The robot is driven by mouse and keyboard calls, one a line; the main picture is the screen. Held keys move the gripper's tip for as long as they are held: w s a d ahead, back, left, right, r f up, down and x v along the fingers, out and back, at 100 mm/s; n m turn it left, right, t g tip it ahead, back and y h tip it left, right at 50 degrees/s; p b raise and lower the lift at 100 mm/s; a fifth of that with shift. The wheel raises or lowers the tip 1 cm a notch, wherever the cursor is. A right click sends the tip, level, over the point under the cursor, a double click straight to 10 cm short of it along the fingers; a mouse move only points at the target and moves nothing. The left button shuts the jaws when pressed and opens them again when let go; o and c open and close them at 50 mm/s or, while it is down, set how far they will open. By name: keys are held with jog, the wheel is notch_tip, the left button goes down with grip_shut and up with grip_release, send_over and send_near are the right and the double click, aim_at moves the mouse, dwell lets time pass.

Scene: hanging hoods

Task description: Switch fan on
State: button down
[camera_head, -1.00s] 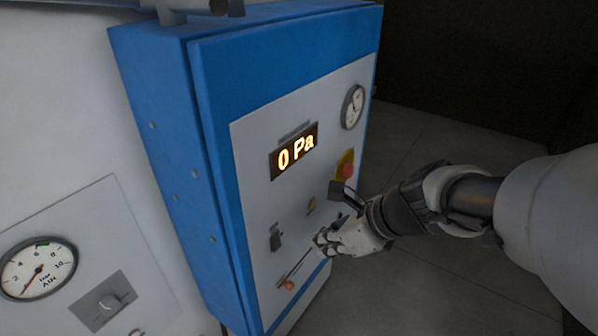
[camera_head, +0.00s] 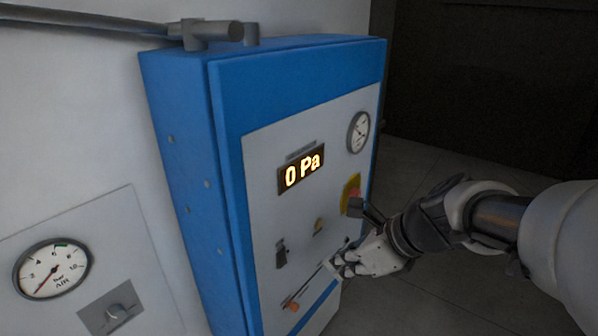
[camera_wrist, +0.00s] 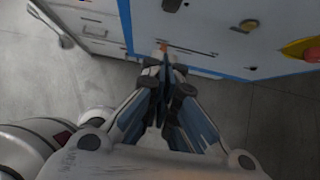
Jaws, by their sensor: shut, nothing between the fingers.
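A blue control cabinet (camera_head: 228,150) with a grey front panel (camera_head: 262,215) carries the controls. Its lit display (camera_head: 301,171) reads "0 Pa". Low on the panel are a dark switch (camera_head: 282,252), a small yellowish knob (camera_head: 318,226) and an orange-red control (camera_head: 291,306). None is visibly labelled as the fan switch. My gripper (camera_head: 336,266) is shut and empty, in front of the panel's lower right. In the wrist view, my closed fingertips (camera_wrist: 164,52) point at the panel's lower edge, near an orange-red spot (camera_wrist: 188,48); contact cannot be told.
A red emergency button on a yellow plate (camera_head: 351,194) sits close above my wrist, and also shows in the wrist view (camera_wrist: 305,48). A round gauge (camera_head: 358,132) is higher up. Open floor lies right.

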aim_at(283, 259)
jog(key=w+a+f, duration=0.7)
jog(key=a+f, duration=0.1)
jog(key=shift+f, duration=0.3)
dwell(0.4)
